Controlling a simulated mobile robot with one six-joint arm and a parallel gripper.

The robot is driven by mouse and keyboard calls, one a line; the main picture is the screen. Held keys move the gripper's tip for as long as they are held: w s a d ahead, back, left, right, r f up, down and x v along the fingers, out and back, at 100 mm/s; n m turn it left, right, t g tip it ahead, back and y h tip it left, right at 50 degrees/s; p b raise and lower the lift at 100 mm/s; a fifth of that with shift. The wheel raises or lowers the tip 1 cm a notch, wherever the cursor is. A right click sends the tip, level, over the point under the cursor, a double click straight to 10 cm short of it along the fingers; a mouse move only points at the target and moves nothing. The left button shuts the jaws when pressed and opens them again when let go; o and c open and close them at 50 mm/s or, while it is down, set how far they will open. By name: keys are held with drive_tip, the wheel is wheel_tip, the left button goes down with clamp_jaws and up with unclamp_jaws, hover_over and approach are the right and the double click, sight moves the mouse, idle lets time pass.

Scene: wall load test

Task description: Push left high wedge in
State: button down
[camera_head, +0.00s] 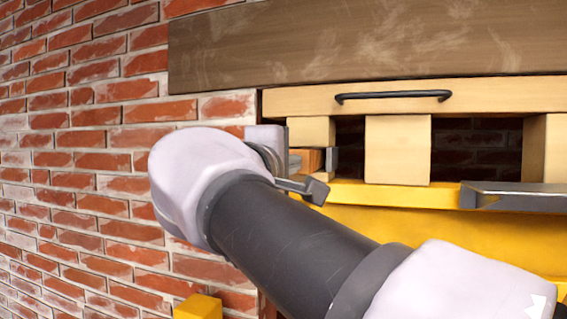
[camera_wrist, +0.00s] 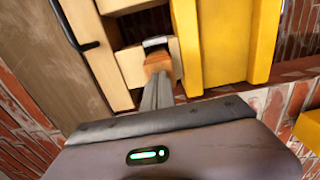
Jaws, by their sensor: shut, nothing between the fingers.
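The left high wedge (camera_head: 306,160), orange-brown wood with a grey cap at one end, sits at the left end of the gap between the handled beam and the yellow ledge. It also shows in the wrist view (camera_wrist: 158,63), in front of a pale block (camera_wrist: 133,66). My gripper (camera_wrist: 158,78) is shut and empty, its fingertips at the near end of the wedge. I cannot tell whether they touch it. In the head view my wrist hides most of the fingers.
A pale beam with a black handle (camera_head: 393,96) runs above, under a dark plank (camera_head: 360,45). Pale blocks (camera_head: 397,150) stand on the yellow ledge (camera_head: 400,194). A metal plate (camera_head: 515,188) lies at right. A yellow block (camera_head: 198,307) is low at left, by the brick wall (camera_head: 85,150).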

drive_tip(key=shift+w+d, duration=0.1)
drive_tip(key=shift+w, duration=0.1)
drive_tip(key=shift+w+d, duration=0.25)
drive_tip(key=shift+w, duration=0.45)
drive_tip(key=b+v, duration=0.1)
drive_tip(key=v, duration=0.8)
drive_tip(key=shift+b, duration=0.3)
